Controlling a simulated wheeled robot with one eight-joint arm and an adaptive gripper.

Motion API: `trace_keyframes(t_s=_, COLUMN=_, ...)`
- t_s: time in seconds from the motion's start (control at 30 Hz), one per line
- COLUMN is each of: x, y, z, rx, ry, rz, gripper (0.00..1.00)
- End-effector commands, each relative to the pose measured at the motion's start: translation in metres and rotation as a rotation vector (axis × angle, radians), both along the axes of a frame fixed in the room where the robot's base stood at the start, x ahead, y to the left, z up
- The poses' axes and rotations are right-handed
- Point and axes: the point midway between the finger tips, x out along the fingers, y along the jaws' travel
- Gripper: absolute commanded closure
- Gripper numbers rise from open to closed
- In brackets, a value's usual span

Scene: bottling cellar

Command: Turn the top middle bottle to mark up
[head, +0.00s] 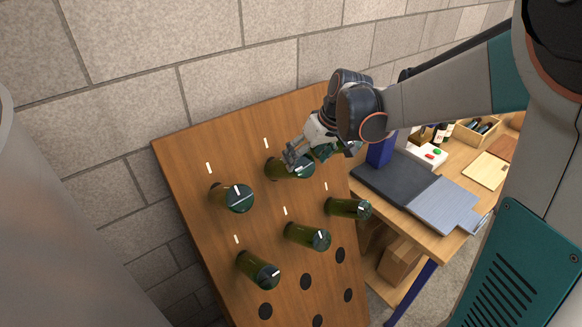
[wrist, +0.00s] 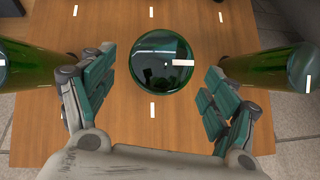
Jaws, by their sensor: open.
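The top middle bottle (head: 283,171) is green and sticks out of a sloping wooden board (head: 190,155). In the wrist view its round dark base (wrist: 155,72) faces me, with a white mark (wrist: 182,62) pointing right. A white board mark (wrist: 151,15) stands straight above it. My gripper (head: 297,160) is at this bottle and partly covers it in the head view. In the wrist view the open fingers (wrist: 160,88) stand left and right of the base, with a gap on each side.
Neighbouring top bottles stand close on the left (wrist: 25,68) and right (wrist: 285,66), just outside my fingers. A lower row of bottles (head: 307,236) and empty holes (head: 305,282) lie below. A workbench (head: 440,240) with trays is at the right; a block wall (head: 130,90) is behind.

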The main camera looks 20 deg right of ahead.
Motion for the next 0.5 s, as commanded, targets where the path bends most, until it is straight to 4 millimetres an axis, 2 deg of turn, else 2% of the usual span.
trace_keyframes(t_s=0.03, x=0.004, y=0.003, z=-0.012, rx=-0.001, ry=0.0, rz=0.002, gripper=0.2)
trace_keyframes(t_s=0.2, x=0.015, y=0.011, z=-0.041, rx=0.0, ry=0.0, rz=0.001, gripper=0.2)
trace_keyframes(t_s=0.5, x=0.027, y=0.019, z=-0.073, rx=-0.001, ry=0.0, rz=0.001, gripper=0.2)
